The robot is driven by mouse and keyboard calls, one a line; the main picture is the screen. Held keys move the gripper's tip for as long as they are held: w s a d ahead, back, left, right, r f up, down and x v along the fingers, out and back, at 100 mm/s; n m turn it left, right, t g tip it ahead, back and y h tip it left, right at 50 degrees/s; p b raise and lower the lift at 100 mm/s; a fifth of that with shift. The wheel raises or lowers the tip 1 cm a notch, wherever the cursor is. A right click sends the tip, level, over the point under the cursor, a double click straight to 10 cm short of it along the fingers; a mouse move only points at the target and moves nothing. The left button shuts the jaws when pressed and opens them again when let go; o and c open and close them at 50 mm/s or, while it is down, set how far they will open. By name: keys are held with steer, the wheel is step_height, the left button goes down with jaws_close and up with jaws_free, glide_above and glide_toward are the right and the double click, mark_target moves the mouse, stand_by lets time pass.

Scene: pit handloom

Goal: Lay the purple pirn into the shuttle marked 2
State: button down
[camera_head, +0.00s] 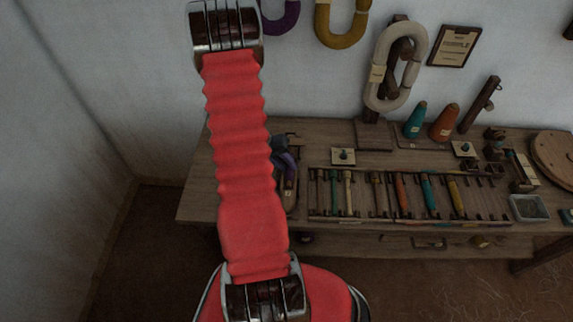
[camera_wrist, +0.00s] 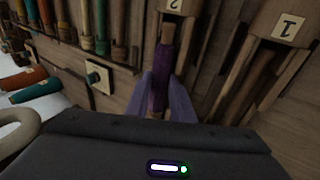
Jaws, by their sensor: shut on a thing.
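The purple pirn (camera_wrist: 160,78), with a bare brown wooden tip, is between the two lilac fingers of my gripper (camera_wrist: 164,90) in the wrist view. It points at the shuttle marked 2 (camera_wrist: 174,5), whose label is at the top edge. The pirn lines up with that shuttle's long opening; I cannot tell if it touches the shuttle. In the head view my gripper (camera_head: 286,160) is low over the left part of the table, mostly behind my red arm. A shuttle (camera_head: 290,198) shows below it.
The shuttle marked 1 (camera_wrist: 290,28) lies to the right in the wrist view. A rack (camera_head: 365,214) of several coloured pirns lies right of my gripper in the head view.

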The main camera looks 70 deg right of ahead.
steer(key=shift+f, duration=0.1)
stand_by(0.3)
steer(key=c, duration=1.5)
jaws_free()
steer(key=shift+o, duration=0.2)
steer(key=shift+a, duration=0.1)
steer(key=shift+w+r, duration=0.1)
steer(key=shift+r, duration=3.9)
